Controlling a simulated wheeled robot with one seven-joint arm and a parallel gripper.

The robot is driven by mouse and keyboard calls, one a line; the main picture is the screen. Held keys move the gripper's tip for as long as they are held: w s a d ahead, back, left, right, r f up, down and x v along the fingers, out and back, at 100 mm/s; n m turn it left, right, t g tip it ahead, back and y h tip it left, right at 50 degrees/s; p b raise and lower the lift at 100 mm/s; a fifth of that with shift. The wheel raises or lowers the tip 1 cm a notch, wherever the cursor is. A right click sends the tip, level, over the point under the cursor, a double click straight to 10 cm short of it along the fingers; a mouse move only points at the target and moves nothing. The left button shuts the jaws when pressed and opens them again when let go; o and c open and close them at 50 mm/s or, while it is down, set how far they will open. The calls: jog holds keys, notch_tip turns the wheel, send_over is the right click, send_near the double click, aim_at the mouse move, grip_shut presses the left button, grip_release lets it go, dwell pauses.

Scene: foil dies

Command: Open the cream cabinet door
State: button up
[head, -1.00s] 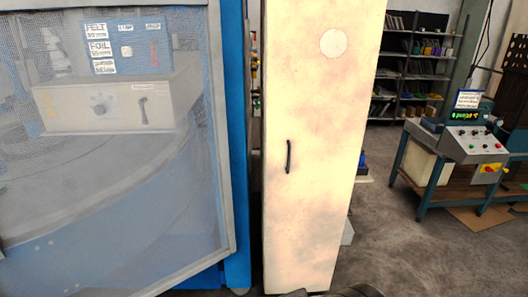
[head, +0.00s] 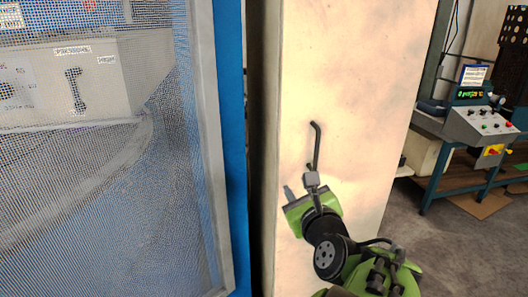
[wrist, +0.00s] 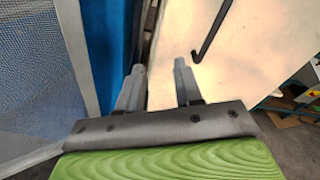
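The cream cabinet door (head: 365,90) stands upright in the middle of the head view and looks closed. Its dark bar handle (head: 317,145) is vertical with a bent upper end. My gripper (head: 299,185) is in front of the door at the handle's lower end, partly covering it. In the wrist view my gripper (wrist: 159,66) has its two grey fingers apart with nothing between them. The handle (wrist: 212,32) shows there beyond the fingertips and to the right of the right finger, not between them. I cannot tell from the head view whether a finger touches it.
A blue-framed mesh guard (head: 215,140) stands close on the left, with a machine behind it. A control console on a teal bench (head: 432,180) is at the right. Grey floor (head: 445,255) is clear between the cabinet and the bench.

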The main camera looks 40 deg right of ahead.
jog(key=s+d+r+m+h, duration=0.2)
jog(key=s+d+m+h, duration=0.15)
jog(key=m, duration=0.25)
jog(key=p, duration=1.1)
send_near(317, 150)
jog(key=x, duration=0.3)
jog(key=shift+m+g, duration=0.3)
jog(key=p+x, duration=0.2)
jog(key=x, duration=0.1)
jog(key=p+x, duration=0.2)
jog(key=x, duration=0.2)
jog(key=shift+w+d+r+p, duration=0.1)
jog(key=shift+w+r+p, duration=0.15)
jog(key=shift+p, duration=0.05)
jog(key=shift+d+f, duration=0.1)
jog(key=shift+f, duration=0.05)
grip_shut()
